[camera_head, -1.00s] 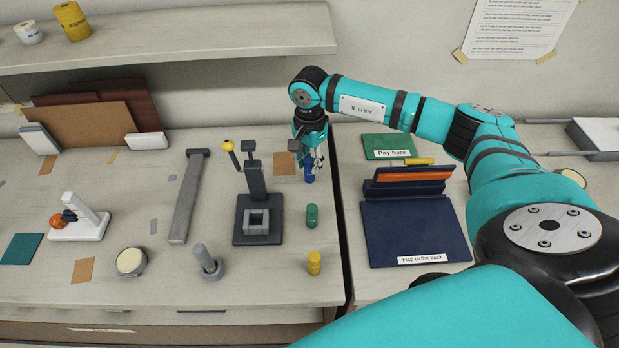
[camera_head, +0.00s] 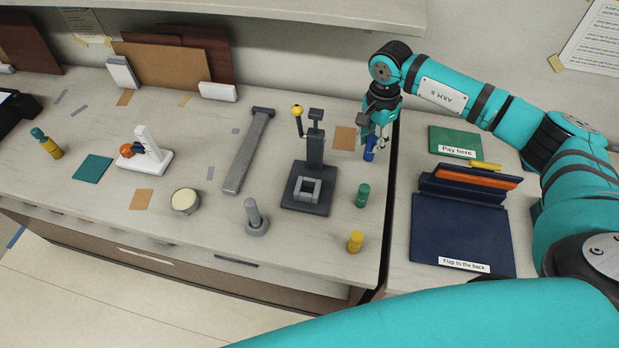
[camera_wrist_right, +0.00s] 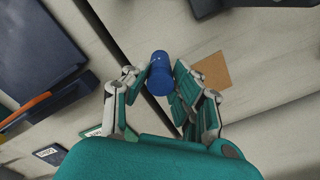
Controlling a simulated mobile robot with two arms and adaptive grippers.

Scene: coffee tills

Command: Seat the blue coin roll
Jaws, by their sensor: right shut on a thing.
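The blue coin roll (camera_head: 370,152) is held in my right gripper (camera_head: 373,143), near the right edge of the left counter. In the right wrist view the blue roll (camera_wrist_right: 160,74) sits between the two fingers of the shut gripper (camera_wrist_right: 160,82). I cannot tell how far its lower end is above the counter. A dark press-like stand (camera_head: 314,150) with a square grey holder (camera_head: 308,187) on its base stands left of and nearer than the roll. A green roll (camera_head: 362,195) and a yellow roll (camera_head: 355,242) stand upright on the counter. My left gripper is not in view.
A grey peg on a round base (camera_head: 254,222), a round tin (camera_head: 185,201) and a long grey bar (camera_head: 248,152) lie left of the stand. A gap separates the counters. The right counter holds a navy folder-like tray (camera_head: 460,235) and a green "Pay here" mat (camera_head: 455,140).

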